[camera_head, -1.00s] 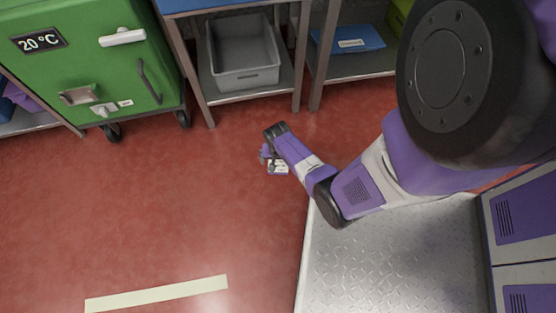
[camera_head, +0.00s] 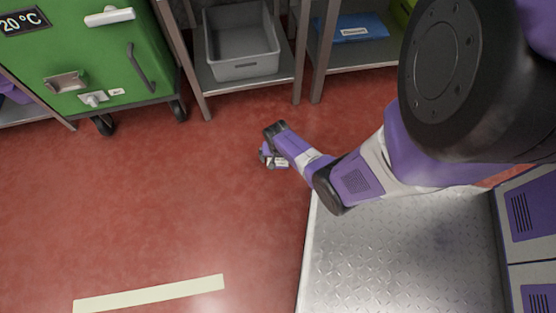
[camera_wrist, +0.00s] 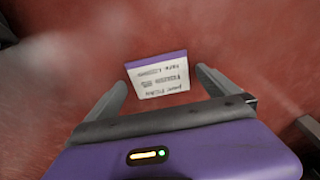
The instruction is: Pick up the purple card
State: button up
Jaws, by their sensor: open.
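The purple card (camera_wrist: 158,75) is a white, printed card with a purple band along one edge. In the wrist view it lies just past and between the two finger tips, slightly turned. My gripper (camera_wrist: 164,78) is open, with one finger to each side of the card, and it does not appear to hold it. In the head view my gripper (camera_head: 268,158) is low over the red floor, and part of the card (camera_head: 279,162) shows white beside it. Whether the fingers touch the card cannot be told.
A green wheeled cabinet (camera_head: 90,60) stands at the upper left. A grey bin (camera_head: 242,45) sits on a low shelf at the back, with a blue packet (camera_head: 352,28) on the shelf to its right. The red floor (camera_head: 130,200) around my gripper is clear.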

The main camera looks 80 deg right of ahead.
dwell(0.3)
jog(key=c, duration=1.4)
